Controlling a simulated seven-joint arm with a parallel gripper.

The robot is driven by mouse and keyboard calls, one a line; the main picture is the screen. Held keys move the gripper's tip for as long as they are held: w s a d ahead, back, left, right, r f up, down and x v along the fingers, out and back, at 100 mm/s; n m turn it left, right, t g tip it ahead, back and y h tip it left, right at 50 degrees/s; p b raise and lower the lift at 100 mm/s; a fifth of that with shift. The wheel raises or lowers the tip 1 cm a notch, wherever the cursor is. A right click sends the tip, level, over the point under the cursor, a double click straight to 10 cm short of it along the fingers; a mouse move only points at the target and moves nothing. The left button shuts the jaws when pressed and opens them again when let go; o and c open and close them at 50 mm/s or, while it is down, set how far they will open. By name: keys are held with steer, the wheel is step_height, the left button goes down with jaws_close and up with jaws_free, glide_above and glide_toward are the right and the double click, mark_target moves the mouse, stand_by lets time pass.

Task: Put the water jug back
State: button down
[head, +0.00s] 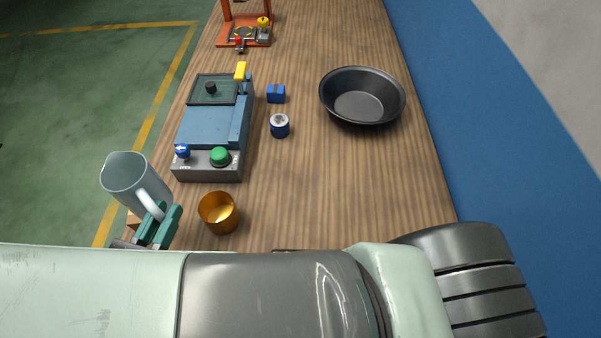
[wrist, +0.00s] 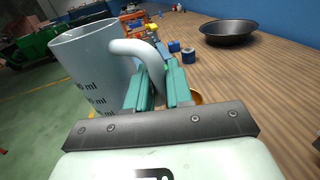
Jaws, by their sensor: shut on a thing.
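The water jug (head: 128,180) is a pale grey-blue pitcher with a handle. It is at the lower left in the head view, by the table's left edge, and looks tilted. In the wrist view the jug (wrist: 92,62) shows volume marks in ml on its side. My gripper (head: 158,224) has teal fingers and is shut on the jug's handle; the fingers also show in the wrist view (wrist: 160,82). The jug's base is partly hidden in the head view, and I cannot tell whether it touches anything.
A copper cup (head: 218,212) stands just right of my gripper. A blue machine (head: 212,128) with green and blue knobs is beyond it. A blue block (head: 276,94), a small blue cylinder (head: 279,126), a dark pan (head: 362,97) and an orange frame (head: 245,30) are further off. The middle right of the wooden table (head: 330,190) is clear.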

step_height(320, 180, up, 2)
steer(key=shift+r, duration=0.2)
steer(key=w+d+m+g+h, duration=0.3)
steer(key=w+d+h, duration=0.1)
steer(key=d, duration=0.6)
steer(key=w+d+m+g+h, duration=0.3)
steer(key=w+d+h, duration=0.1)
steer(key=d, duration=0.6)
steer(key=w+d+m+g+h, duration=0.25)
steer(key=w+d+h, duration=0.2)
steer(key=d, duration=0.65)
steer(key=shift+m+y, duration=0.35)
steer(key=shift+y, duration=0.1)
steer(key=f, duration=1.5)
steer(key=shift+w+a+f, duration=0.1)
steer(key=shift+w+a, duration=0.05)
steer(key=shift+a, duration=0.1)
steer(key=shift+f, duration=0.1)
steer(key=c, duration=1)
jaws_free()
